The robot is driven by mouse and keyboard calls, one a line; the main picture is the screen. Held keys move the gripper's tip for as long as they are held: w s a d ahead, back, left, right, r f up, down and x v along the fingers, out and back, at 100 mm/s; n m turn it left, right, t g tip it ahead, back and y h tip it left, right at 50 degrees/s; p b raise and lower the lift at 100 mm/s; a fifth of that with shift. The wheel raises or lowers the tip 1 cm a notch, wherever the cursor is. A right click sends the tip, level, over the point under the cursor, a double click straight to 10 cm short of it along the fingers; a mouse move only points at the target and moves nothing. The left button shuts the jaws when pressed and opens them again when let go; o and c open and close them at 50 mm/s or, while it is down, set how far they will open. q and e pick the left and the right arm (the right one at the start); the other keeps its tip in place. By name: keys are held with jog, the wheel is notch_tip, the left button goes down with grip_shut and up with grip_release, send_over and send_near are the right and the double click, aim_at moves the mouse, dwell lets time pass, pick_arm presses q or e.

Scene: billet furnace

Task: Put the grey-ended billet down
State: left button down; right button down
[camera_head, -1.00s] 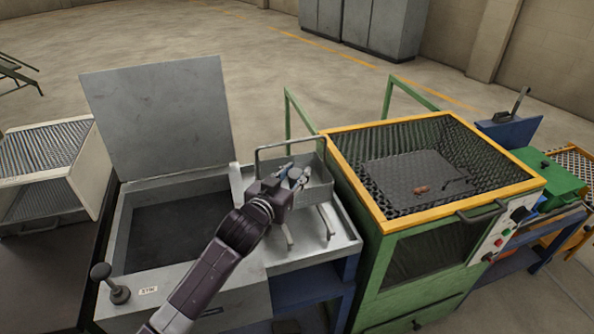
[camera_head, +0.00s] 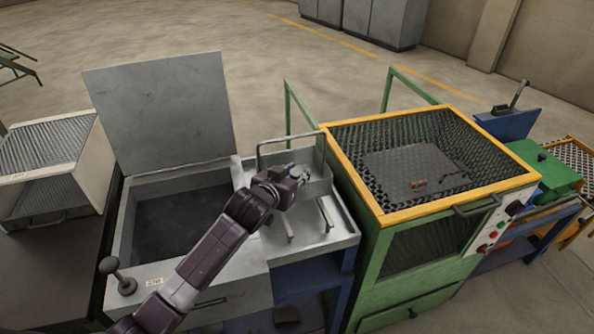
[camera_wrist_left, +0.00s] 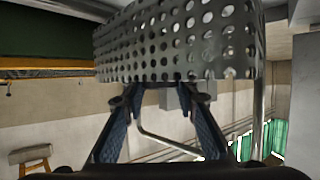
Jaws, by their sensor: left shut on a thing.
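In the left wrist view my two dark fingers (camera_wrist_left: 166,95) converge under a perforated metal wall (camera_wrist_left: 180,45), which hides what lies between the tips. My right gripper is in neither view.
The carrier stands on a grey ledge (camera_head: 340,238) beside a dark open tank (camera_head: 180,222) with a raised lid (camera_head: 165,110). At right is a yellow-rimmed mesh enclosure (camera_head: 400,215) with small reddish-brown pieces (camera_head: 418,183) inside. A pale rack (camera_head: 85,150) stands at left.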

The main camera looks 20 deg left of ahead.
pick_arm(q)
jog(key=c, duration=1.5)
grip_release()
jog(key=shift+s+f, duration=0.1)
jog(key=shift+f, duration=0.15)
jog(key=shift+r, duration=0.35)
jog(key=v, duration=1.2)
jog(key=shift+r+b, duration=0.35)
jog(key=shift+b, duration=0.05)
jog(key=shift+f, duration=0.1)
